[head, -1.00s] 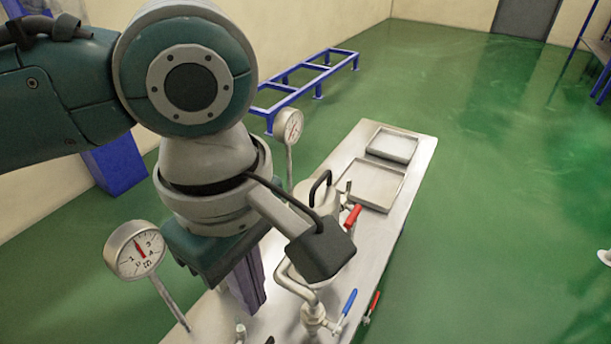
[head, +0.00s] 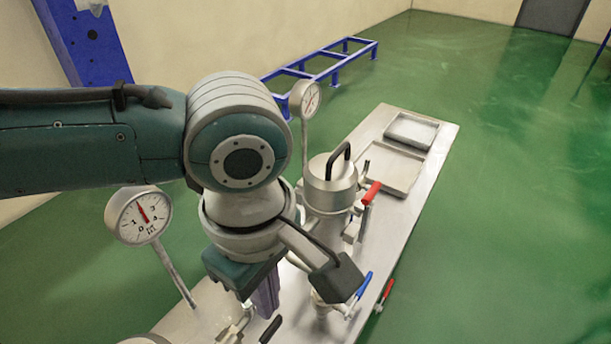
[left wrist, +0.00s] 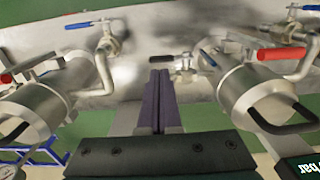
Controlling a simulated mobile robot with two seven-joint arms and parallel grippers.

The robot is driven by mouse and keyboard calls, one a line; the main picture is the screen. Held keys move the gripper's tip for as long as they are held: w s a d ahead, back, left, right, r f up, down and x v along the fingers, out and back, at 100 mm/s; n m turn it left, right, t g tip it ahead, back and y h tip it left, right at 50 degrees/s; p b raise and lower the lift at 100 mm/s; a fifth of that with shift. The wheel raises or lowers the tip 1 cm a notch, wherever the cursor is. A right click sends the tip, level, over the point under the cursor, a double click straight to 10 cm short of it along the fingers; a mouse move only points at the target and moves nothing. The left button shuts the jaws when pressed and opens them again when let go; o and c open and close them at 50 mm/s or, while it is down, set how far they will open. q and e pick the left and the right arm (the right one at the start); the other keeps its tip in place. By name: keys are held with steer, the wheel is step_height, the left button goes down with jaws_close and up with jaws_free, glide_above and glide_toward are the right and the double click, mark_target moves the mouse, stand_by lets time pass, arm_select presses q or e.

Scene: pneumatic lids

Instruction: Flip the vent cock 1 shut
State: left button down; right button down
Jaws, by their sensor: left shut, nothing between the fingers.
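My left gripper (head: 266,300) points down over the bench between two vessels, shut and empty. Its dark fingers also show in the left wrist view (left wrist: 158,98). A far vessel (head: 328,195) has a lid with a black handle and a red-levered cock (head: 371,192) on its side. Below it are a blue lever (head: 363,286) and a second red lever (head: 386,291) at the bench edge. A black lever (head: 270,329) lies near my gripper; in the left wrist view it appears just beyond the fingertips (left wrist: 172,59). I cannot tell which is vent cock 1. My right gripper is not visible.
Two gauges on stems, near (head: 140,215) and far (head: 304,99), stand along the bench's left side. Shallow trays (head: 392,165) lie at the far end of the metal bench (head: 440,128). A blue frame (head: 325,65) stands on the floor behind. The green floor to the right is clear.

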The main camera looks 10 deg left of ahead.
mark_target(273, 325)
arm_select(q)
step_height(273, 325, down, 5)
steer(key=shift+b, duration=1)
steer(key=shift+w, duration=0.1)
